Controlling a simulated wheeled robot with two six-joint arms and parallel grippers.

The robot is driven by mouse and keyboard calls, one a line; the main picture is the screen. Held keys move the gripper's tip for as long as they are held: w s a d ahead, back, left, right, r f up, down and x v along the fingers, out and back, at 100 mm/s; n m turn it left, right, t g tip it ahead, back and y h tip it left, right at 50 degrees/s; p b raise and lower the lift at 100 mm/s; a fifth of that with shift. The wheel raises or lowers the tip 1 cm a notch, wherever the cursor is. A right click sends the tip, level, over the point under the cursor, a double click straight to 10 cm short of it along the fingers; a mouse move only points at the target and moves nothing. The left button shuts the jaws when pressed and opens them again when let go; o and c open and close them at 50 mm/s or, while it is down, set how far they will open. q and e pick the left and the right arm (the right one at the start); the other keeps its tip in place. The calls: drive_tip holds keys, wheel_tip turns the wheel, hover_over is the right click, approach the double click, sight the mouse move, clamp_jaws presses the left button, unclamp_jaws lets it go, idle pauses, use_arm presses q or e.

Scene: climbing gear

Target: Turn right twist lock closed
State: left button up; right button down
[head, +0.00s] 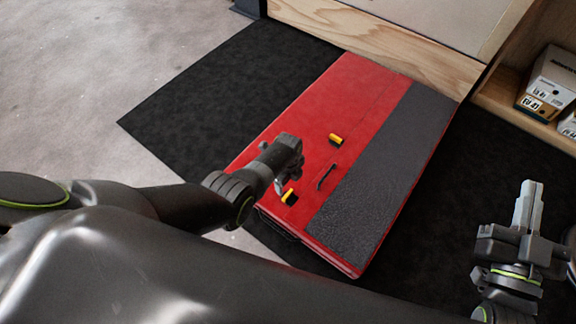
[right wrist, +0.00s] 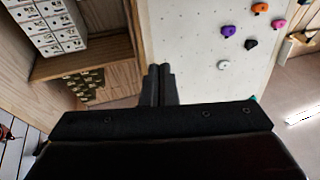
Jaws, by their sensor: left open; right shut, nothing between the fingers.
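A red case (head: 362,95) with a dark grey textured panel (head: 385,160) lies on a black mat. Two yellow-and-black twist locks show on its red part: one farther back (head: 336,139), one nearer the front edge (head: 289,197). A black handle (head: 326,177) lies between them and the grey panel. My left gripper (head: 281,185) is open and points down right beside the nearer lock; I cannot tell whether it touches it. My right gripper (head: 529,200) is shut and empty, raised at the right, away from the case. Its fingers also show in the right wrist view (right wrist: 158,86).
A wooden-edged platform (head: 375,45) stands behind the case. A wooden shelf with boxes (head: 546,85) is at the right. Black mat (head: 230,85) is bare left of the case. The right wrist view shows a climbing wall (right wrist: 195,50) with coloured holds.

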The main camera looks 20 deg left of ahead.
wheel_tip(320, 180, down, 13)
drive_tip(key=s+m+g+y+p, duration=0.1)
drive_tip(key=s+g+p, duration=0.15)
drive_tip(key=g, duration=0.65)
use_arm(q)
wheel_tip(320, 180, up, 8)
drive_tip(key=p, duration=0.2)
drive_tip(key=shift+f+p, duration=0.2)
drive_tip(key=shift+p, duration=0.15)
use_arm(e)
drive_tip(key=s+a+f+g+y, duration=0.1)
drive_tip(key=s+a+f+g, duration=0.2)
drive_tip(key=s+f+g, duration=0.5)
drive_tip(key=shift+s+f+g+y, duration=0.35)
drive_tip(key=shift+s+f, duration=0.8)
drive_tip(key=shift+s, duration=0.7)
